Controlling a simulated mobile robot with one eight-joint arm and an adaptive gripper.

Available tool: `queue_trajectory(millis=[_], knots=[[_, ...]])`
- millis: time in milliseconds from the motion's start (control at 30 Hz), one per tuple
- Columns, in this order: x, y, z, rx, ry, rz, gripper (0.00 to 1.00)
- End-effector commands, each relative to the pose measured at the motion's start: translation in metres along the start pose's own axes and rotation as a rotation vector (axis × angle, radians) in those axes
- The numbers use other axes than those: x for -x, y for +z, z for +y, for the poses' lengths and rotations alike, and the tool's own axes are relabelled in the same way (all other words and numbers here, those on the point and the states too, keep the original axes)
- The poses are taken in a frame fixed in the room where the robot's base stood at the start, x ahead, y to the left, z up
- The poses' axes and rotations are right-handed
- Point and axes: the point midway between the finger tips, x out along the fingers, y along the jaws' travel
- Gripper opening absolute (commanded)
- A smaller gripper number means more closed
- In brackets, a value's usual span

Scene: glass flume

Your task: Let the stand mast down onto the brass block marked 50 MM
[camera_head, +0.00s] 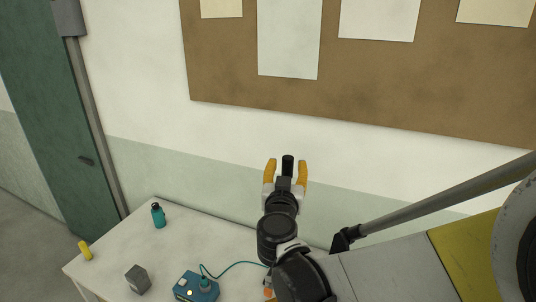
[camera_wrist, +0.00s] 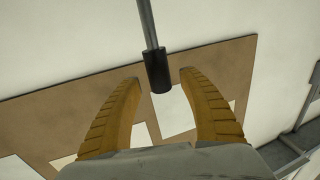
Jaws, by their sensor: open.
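My gripper (camera_head: 286,163) is raised in front of the wall, its two yellow fingers spread open. A black cylinder (camera_head: 288,166) shows between the fingers in the head view. In the wrist view a thin grey rod with a black cylindrical end (camera_wrist: 157,72) reaches down between the open fingertips (camera_wrist: 161,78), with gaps on both sides. I cannot tell for sure whether this rod is the stand mast. The brass block marked 50 MM is not seen in either view.
A white table (camera_head: 120,250) at lower left bears a teal bottle (camera_head: 158,216), a yellow item (camera_head: 85,250), a dark grey block (camera_head: 138,280) and a blue box (camera_head: 196,288) with a cable. A slanting grey tube (camera_head: 440,195) lies right. A pinboard (camera_head: 225,85) hangs behind.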

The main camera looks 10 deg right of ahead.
Motion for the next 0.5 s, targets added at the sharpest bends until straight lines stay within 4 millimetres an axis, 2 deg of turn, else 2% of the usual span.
queue_trajectory(millis=[100, 200, 500], knots=[[-0.016, -0.001, 0.000, 0.000, 0.002, 0.000, 0.50], [-0.022, -0.001, 0.000, 0.000, 0.000, 0.000, 0.50], [-0.024, 0.000, 0.000, 0.000, -0.001, -0.001, 0.50]])
